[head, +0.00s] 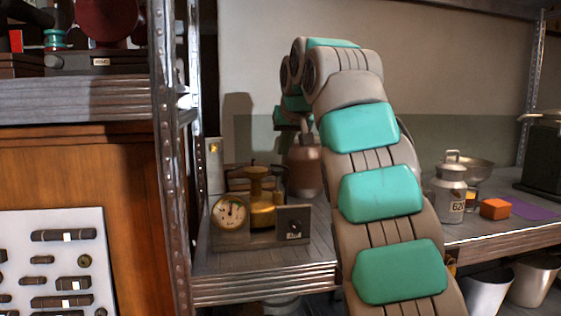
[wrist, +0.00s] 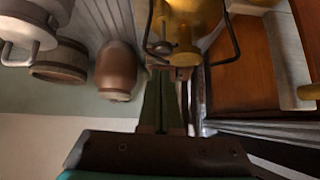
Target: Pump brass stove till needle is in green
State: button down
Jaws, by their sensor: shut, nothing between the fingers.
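The brass stove (head: 262,205) stands on a metal base on the left of the shelf in the head view. A round white gauge (head: 230,213) is at its left front. The gauge's dark needle seems to point roughly upward; its coloured zones are too small to tell. A grey panel with a dark knob (head: 294,230) is at the right front. The wrist view shows the brass body (wrist: 190,28) at the top, with dark wire arms around it. My gripper (wrist: 161,76) is shut and empty, its tips close to the stove; contact cannot be told. My arm hides its fingers in the head view.
A metal rack post (head: 170,150) stands left of the stove. A brown jar (head: 305,170) is behind it. A milk can (head: 450,195), orange block (head: 495,209) and purple sheet (head: 532,208) are to the right. Metal buckets (head: 535,282) sit below.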

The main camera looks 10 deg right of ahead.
jog(key=shift+v, duration=2.25)
jog(key=shift+g+h, duration=0.3)
jog(key=r+p, duration=0.1)
jog(key=p, duration=0.1)
jog(key=r+p, duration=0.1)
jog(key=p, duration=0.1)
jog(key=a+r+p, duration=0.1)
jog(key=r+p, duration=0.1)
jog(key=shift+w+a+r+p, duration=0.1)
jog(key=shift+w+p, duration=0.2)
jog(key=shift+w, duration=0.1)
jog(key=b, duration=0.2)
send_over(278, 171)
jog(key=f, duration=0.8)
jog(key=shift+w, duration=0.25)
jog(key=shift+s+a+f+b, duration=0.1)
jog(key=shift+s+f+b, duration=0.1)
jog(key=shift+f, duration=0.2)
jog(key=shift+s+f+b, duration=0.1)
jog(key=shift+f+b, duration=0.05)
jog(key=shift+f, duration=1.15)
